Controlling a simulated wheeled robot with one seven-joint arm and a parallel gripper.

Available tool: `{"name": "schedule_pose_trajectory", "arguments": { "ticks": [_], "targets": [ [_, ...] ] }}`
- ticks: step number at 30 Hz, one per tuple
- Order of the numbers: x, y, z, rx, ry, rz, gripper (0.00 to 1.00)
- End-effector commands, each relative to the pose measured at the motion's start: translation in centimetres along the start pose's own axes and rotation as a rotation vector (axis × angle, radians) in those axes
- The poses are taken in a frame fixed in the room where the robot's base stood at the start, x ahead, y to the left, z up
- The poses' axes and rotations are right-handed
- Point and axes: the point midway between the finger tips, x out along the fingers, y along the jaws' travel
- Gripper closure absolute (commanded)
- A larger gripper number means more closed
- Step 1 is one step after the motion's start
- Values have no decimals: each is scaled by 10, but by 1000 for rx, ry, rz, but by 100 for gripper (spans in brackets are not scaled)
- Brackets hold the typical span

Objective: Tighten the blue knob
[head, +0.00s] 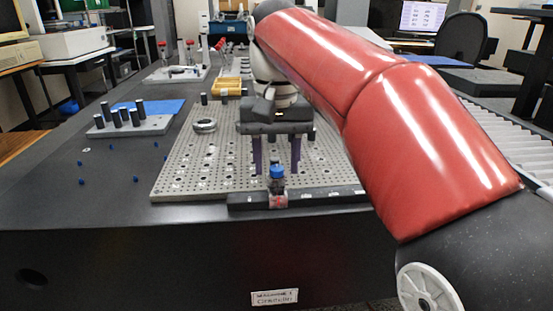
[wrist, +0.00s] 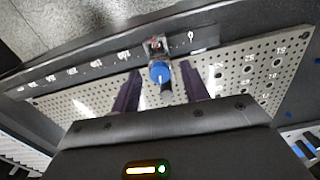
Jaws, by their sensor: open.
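The blue knob (head: 277,171) stands at the front edge of the perforated plate, on top of a small clamp block (head: 278,200) with a reddish face. In the wrist view the blue knob (wrist: 160,72) lies between my two purple fingers, close to their tips. My gripper (head: 277,170) is open, with its fingers pointing down over the front of the plate. In the wrist view my gripper (wrist: 160,75) has a finger on each side of the knob, with gaps visible. I cannot tell whether either finger touches it.
The perforated plate (head: 190,165) has a dark front bar (head: 325,195) with numbers. A metal ring (head: 204,126) lies on the plate. A small stand with several black cylinders (head: 130,125) is at the left. Small blue pieces (head: 81,181) lie on the dark table's bare left part.

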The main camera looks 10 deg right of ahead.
Motion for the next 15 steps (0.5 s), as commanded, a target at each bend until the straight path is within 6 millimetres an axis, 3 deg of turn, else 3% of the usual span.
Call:
{"name": "schedule_pose_trajectory", "arguments": {
  "ticks": [2,11,15],
  "targets": [
    [0,0,0,0,0,0,58],
    [0,0,0,0,0,0,97],
    [-1,0,0,2,0,0,100]
  ]
}}
